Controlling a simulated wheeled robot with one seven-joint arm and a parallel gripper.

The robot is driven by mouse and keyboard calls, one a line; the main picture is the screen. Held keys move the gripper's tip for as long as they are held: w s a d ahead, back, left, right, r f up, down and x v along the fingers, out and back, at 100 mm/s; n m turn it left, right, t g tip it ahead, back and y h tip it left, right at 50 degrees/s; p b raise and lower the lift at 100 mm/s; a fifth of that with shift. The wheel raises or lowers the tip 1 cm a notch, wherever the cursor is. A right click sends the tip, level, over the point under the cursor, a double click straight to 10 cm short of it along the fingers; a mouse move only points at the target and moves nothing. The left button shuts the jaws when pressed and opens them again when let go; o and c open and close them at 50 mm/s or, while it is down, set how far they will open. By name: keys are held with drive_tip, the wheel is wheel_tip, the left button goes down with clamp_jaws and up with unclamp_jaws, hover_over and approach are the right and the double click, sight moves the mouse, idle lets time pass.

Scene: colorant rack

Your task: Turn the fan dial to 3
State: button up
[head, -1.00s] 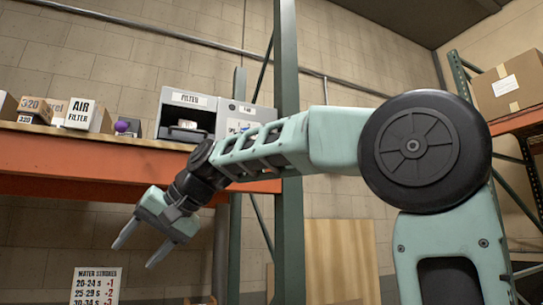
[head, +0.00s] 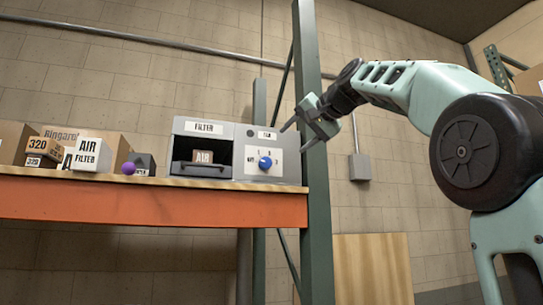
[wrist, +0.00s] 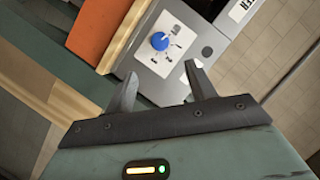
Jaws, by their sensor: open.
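The fan dial (head: 265,163) is a round blue knob on the light face of a grey unit (head: 290,172), at the right end of the shelf. Small marks surround it, too small to read surely. In the wrist view the dial (wrist: 159,41) lies beyond my fingertips, with its panel (wrist: 165,62) tilted. My gripper (head: 292,138) is open and empty, up and to the right of the dial in the head view, its fingers pointing left towards the unit. In the wrist view my gripper (wrist: 162,84) shows its two fingers apart, touching nothing.
A green rack post (head: 316,190) stands just right of the unit, close to my gripper. The filter slot (head: 202,150) left of the dial holds a box marked AIR. Boxes (head: 88,155) and a purple ball (head: 129,168) sit further left on the orange-edged shelf (head: 150,207).

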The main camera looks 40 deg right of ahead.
sight(268, 162)
drive_tip(key=p+x, duration=0.6)
drive_tip(key=x, duration=0.5)
drive_tip(key=shift+w+a+r, duration=0.1)
drive_tip(key=shift+w+a, duration=0.05)
drive_tip(key=shift+p+x, duration=0.5)
drive_tip(key=shift+x, duration=0.3)
drive_tip(key=c, duration=1)
